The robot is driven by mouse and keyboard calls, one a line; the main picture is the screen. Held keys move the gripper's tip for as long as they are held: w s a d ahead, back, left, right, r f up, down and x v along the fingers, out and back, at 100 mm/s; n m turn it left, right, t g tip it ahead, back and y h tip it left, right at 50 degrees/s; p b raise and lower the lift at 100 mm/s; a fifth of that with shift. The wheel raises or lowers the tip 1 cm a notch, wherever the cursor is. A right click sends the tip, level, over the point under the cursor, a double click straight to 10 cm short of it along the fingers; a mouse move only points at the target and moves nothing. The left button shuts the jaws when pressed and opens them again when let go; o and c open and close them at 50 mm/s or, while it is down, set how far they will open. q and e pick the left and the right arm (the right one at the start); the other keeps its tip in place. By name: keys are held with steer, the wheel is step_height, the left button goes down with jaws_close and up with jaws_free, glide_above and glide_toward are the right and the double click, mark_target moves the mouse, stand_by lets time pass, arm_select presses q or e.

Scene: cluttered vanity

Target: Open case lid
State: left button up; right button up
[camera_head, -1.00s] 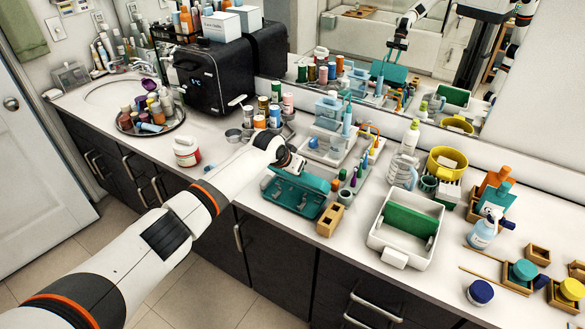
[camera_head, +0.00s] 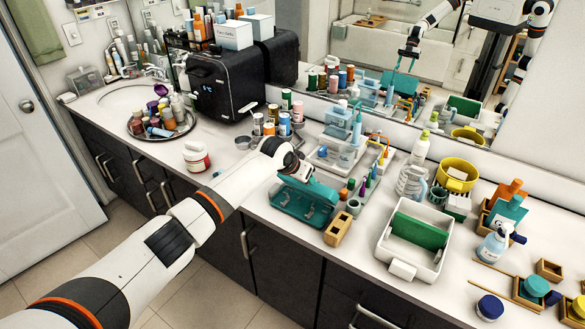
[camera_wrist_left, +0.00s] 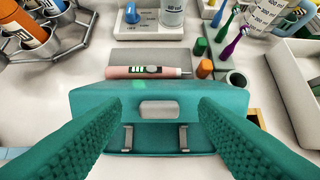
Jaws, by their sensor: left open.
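The teal case (camera_head: 300,208) sits on the white counter near its front edge. My right gripper is not in view.
A small wooden block (camera_head: 338,229) stands close right of the case, and a white tray with a green insert (camera_head: 413,265) is farther right. A pink device (camera_wrist_left: 148,72) lies behind the case. Bottles (camera_head: 283,112) stand behind left. Counter left of the case is fairly clear.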

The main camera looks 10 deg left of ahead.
arm_select(q)
steer(key=b+v, duration=0.2)
steer(key=v, duration=0.9)
steer(key=shift+f, duration=0.1)
steer(key=shift+c, duration=0.5)
